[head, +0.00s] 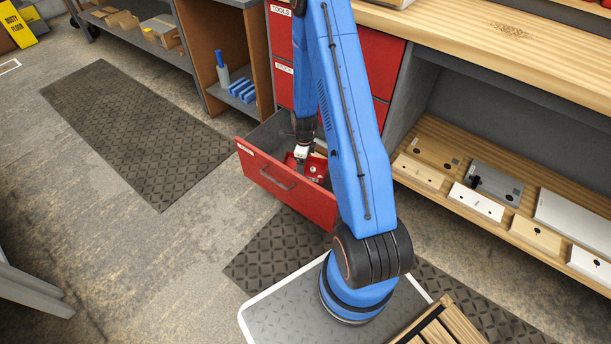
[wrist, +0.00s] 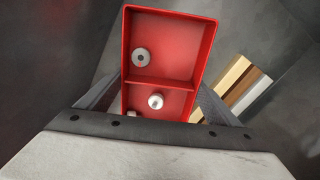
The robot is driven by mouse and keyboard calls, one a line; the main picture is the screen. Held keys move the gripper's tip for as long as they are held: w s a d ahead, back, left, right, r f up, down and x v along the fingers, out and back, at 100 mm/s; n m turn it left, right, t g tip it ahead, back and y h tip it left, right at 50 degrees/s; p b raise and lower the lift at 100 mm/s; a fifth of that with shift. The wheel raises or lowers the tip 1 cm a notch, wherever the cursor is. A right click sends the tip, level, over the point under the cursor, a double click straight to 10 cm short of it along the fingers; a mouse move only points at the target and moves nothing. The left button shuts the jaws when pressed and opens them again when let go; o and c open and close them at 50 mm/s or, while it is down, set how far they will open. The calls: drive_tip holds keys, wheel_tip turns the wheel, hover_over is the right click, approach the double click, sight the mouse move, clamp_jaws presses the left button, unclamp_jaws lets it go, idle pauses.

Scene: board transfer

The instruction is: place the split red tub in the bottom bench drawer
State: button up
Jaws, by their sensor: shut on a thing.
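The split red tub (head: 316,168) is inside the open bottom bench drawer (head: 287,192), partly hidden behind my arm in the head view. In the wrist view the tub (wrist: 178,55) has a cross divider and holds a grey washer, a pale round knob and a small part near the gripper. My gripper (head: 302,152) reaches down into the drawer and is shut on the tub, with a finger at each side in the wrist view (wrist: 160,98). I cannot tell whether the tub touches the drawer floor.
Wooden and pale strips (wrist: 242,84) lie in the drawer just right of the tub. Red drawers (head: 375,60) above are closed. A shelf (head: 480,165) at right carries several boxes and plates. Open shelving with a blue-topped bottle (head: 222,70) stands left. Floor left of the drawer is clear.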

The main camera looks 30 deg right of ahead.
drive_tip(key=shift+f, duration=3.55)
drive_tip(key=shift+f, duration=0.1)
drive_tip(key=o, duration=1)
